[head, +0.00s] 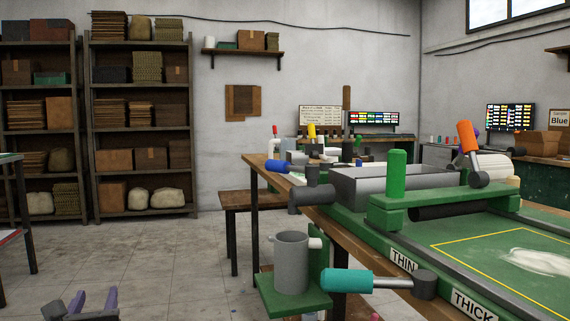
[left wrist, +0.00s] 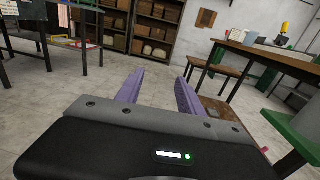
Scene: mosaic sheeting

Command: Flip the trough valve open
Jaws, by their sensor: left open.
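A grey metal trough (head: 395,183) sits on the green machine at the right of the head view. Three lever handles show near it: a blue one (head: 277,167) left of the trough, an upright orange one (head: 466,136) at its right end, and a teal one (head: 346,281) low at the front by the THIN and THICK labels. I cannot tell which is the trough valve. My left gripper (head: 92,302) is low at the bottom left, far from all three. Its purple fingers also show in the left wrist view (left wrist: 158,88), apart with nothing between them. My right gripper is not in view.
A grey cup (head: 291,264) stands on a green bracket below the bench's front edge. A green post (head: 397,173) rises from the cross bar. A wooden stool (head: 245,201) stands left of the bench. Shelves (head: 140,88) line the back wall. The floor between is clear.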

